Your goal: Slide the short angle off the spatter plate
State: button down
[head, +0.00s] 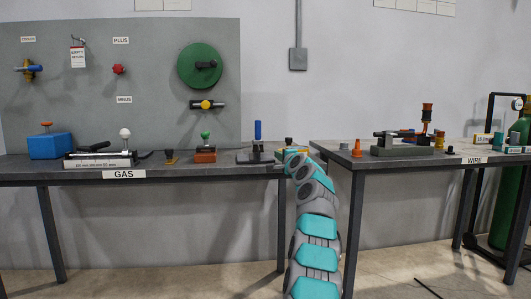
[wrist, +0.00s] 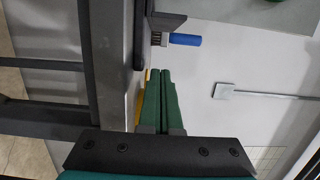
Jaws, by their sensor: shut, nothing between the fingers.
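A dark flat plate (head: 243,159), which looks like the spatter plate, lies on the GAS bench. It also shows edge-on in the wrist view (wrist: 139,35). A dark grey upright piece (wrist: 168,20), likely the short angle, stands at the plate in the wrist view. A blue-handled brush (wrist: 185,40) stands upright beside it; its blue handle also shows in the head view (head: 258,130). My gripper (wrist: 161,71) is shut and empty, its green fingers together just short of the brush and plate. In the head view my arm hides the fingertips.
The GAS bench (head: 124,174) and WIRE bench (head: 473,161) stand with a gap between them, where my arm rises. A red block with a green knob (head: 205,155) is left of the plate. A yellow piece (wrist: 139,108) lies beside my fingers. An orange cone (head: 357,148) stands on the WIRE bench.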

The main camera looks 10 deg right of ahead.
aim_at(239, 159)
jog(key=shift+w+a+r+p, duration=0.1)
jog(key=shift+w+a+p, duration=0.05)
jog(key=shift+w+p, duration=0.9)
jog(key=shift+w, duration=0.45)
jog(key=shift+w+a+f, duration=0.1)
jog(key=shift+a+f, duration=0.05)
jog(key=shift+a, duration=0.9)
jog(key=shift+a+f, duration=0.1)
jog(key=shift+a, duration=0.9)
jog(key=a+p, duration=0.1)
jog(key=a, duration=0.2)
jog(key=a+p, duration=0.1)
jog(key=a, duration=0.2)
jog(key=a+p, duration=0.2)
jog(key=a, duration=0.2)
jog(key=shift+w+r, duration=0.25)
jog(key=shift+w, duration=0.1)
jog(key=shift+a+f, duration=0.15)
jog(key=shift+a, duration=0.35)
jog(key=shift+d+f, duration=0.1)
